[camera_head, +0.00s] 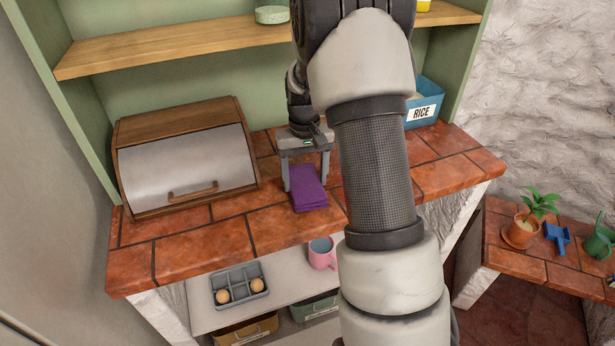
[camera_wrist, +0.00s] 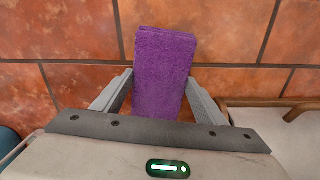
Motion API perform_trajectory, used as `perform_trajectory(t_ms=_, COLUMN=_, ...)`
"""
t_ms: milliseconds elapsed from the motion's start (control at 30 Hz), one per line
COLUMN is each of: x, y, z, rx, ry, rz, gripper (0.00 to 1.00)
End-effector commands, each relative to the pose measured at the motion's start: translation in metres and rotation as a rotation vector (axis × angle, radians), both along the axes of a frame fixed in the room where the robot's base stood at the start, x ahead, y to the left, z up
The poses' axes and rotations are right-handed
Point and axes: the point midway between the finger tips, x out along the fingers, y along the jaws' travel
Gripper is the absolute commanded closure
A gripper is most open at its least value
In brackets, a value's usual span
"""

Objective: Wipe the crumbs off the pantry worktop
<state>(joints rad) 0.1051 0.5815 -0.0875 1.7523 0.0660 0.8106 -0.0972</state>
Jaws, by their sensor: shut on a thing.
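A folded purple cloth (camera_head: 307,188) is at the terracotta-tiled worktop (camera_head: 215,240), between the bread box and my arm. My gripper (camera_head: 306,185) points down and is shut on the cloth, with one finger on each side of it. In the wrist view the purple cloth (camera_wrist: 163,70) sits between the two grey fingers of my gripper (camera_wrist: 160,92). I cannot tell whether the cloth presses on the tiles. I can make out no crumbs on the tiles in either view. My arm hides part of the worktop's right half.
A bread box (camera_head: 185,160) with a wooden handle stands left on the worktop. A blue rice box (camera_head: 423,104) stands at the back right. A wooden shelf (camera_head: 170,48) runs above. A pink mug (camera_head: 321,254) and a grey tray (camera_head: 219,297) are on the lower shelf. The front-left tiles are clear.

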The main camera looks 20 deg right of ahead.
Motion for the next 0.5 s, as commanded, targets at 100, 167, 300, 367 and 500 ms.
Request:
perform_trajectory(t_ms=100, x=0.0, y=0.001, z=0.025, rx=0.0, ry=-0.003, rz=0.001, gripper=0.55)
perform_trajectory(t_ms=167, x=0.0, y=0.001, z=0.029, rx=0.0, ry=0.0, rz=0.0, gripper=0.55)
perform_trajectory(t_ms=300, x=0.0, y=0.002, z=0.042, rx=0.0, ry=-0.001, rz=0.001, gripper=0.55)
perform_trajectory(t_ms=367, x=0.0, y=0.002, z=0.047, rx=0.0, ry=-0.001, rz=0.001, gripper=0.55)
perform_trajectory(t_ms=500, x=0.0, y=0.003, z=0.06, rx=0.0, ry=0.0, rz=0.001, gripper=0.55)
